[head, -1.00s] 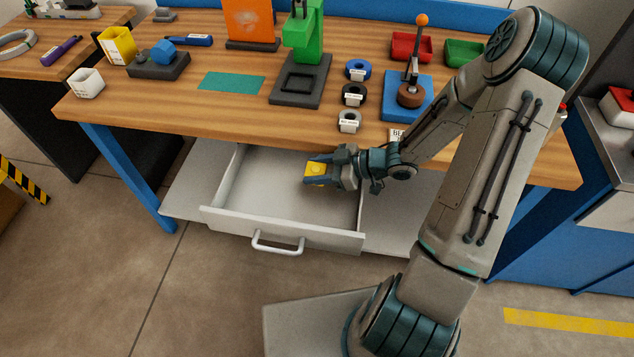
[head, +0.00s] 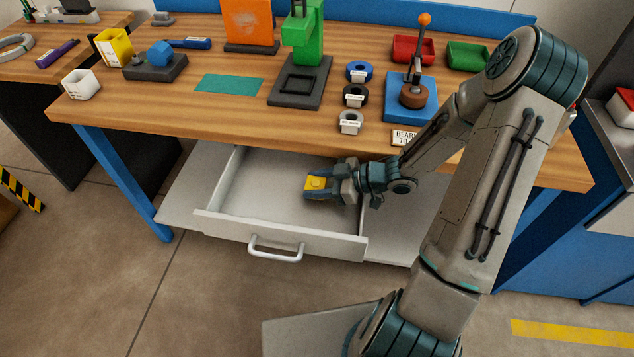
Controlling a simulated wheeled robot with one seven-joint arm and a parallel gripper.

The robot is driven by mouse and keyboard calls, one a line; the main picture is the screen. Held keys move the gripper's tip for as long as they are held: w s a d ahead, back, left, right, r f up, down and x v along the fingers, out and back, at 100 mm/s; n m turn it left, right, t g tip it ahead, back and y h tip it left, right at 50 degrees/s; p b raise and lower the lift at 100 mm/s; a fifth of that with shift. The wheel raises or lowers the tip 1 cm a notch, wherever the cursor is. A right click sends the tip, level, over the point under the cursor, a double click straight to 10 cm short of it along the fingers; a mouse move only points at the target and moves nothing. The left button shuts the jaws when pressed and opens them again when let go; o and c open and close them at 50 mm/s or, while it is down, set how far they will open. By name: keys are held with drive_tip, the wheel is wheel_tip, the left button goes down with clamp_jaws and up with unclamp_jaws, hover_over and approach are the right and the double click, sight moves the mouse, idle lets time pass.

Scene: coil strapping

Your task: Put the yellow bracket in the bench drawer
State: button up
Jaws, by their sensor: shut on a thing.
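The bench drawer (head: 248,200) is pulled open below the bench top, and no other thing shows in it. My gripper (head: 315,188) reaches in from the right and is over the right part of the drawer. It is shut on the yellow bracket (head: 316,183), which shows between the dark fingers. The fingers hide part of the bracket. I cannot tell whether the bracket touches the drawer floor or hangs just above it.
The wooden bench top (head: 150,110) overhangs the back of the drawer. On it stand a green press (head: 302,50), a blue fixture (head: 408,98) with an orange-knobbed lever, several labelled rings (head: 355,95) and red and green trays (head: 467,55). The drawer's left part is clear.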

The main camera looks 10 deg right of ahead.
drive_tip(key=shift+f, duration=0.3)
drive_tip(key=o, duration=1.2)
drive_tip(key=shift+r, duration=0.4)
drive_tip(key=p+v, duration=0.1)
drive_tip(key=v, duration=1.1)
drive_tip(key=shift+r+p, duration=0.25)
drive_tip(key=shift+p, duration=0.1)
